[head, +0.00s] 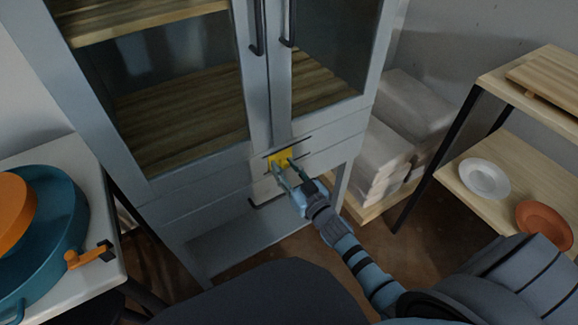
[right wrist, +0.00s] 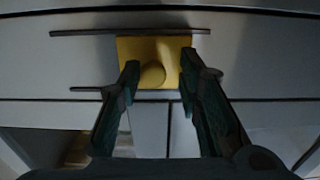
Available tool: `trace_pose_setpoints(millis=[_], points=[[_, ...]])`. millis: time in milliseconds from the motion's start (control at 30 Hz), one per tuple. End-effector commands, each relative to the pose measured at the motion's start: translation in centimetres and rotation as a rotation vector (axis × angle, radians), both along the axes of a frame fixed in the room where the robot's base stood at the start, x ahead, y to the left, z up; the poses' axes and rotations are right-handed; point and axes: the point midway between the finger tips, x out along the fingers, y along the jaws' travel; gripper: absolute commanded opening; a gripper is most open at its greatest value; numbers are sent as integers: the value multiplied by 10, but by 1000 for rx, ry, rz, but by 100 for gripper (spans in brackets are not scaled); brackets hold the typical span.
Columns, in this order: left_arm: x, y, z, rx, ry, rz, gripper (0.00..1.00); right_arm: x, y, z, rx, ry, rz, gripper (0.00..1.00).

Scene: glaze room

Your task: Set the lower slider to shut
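The slider is a yellow plate (head: 279,157) with a round knob, on the cabinet front below the glass doors. In the right wrist view the yellow plate (right wrist: 128,48) sits between two dark rails, nearer the right end of the upper rail (right wrist: 80,33). Its knob (right wrist: 153,74) points toward me. My right gripper (head: 285,169) is at the slider, its fingers apart. In the right wrist view the open gripper (right wrist: 161,68) has one finger on each side of the knob, the left one closer. Firm contact cannot be told. My left gripper is not in view.
The grey cabinet (head: 160,197) has dark door handles above and another handle (head: 268,203) below the slider. Left is a table with a teal wheel (head: 62,215). Right is a shelf with a white plate (head: 484,178) and a terracotta plate (head: 545,222). Pale stacked blocks (head: 383,150) stand beside the cabinet.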

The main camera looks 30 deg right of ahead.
Motion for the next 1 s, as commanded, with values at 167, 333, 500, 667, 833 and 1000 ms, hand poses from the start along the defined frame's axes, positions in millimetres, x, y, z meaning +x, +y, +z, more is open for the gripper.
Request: trace_pose_setpoints(millis=[167, 333, 500, 667, 833, 1000], points=[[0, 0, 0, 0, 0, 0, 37, -1, -2, 1, -1, -2, -3, 39], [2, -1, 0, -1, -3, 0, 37, -4, -4, 1, -2, -2, -5, 39], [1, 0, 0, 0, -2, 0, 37, -35, -5, 0, -1, 0, -3, 39], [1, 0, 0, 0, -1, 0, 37, -80, -7, 0, -1, 2, -1, 39], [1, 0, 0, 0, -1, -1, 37, -113, -10, 1, -4, 0, -1, 39], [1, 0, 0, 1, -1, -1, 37, -121, -10, 2, -3, -2, -2, 39]])
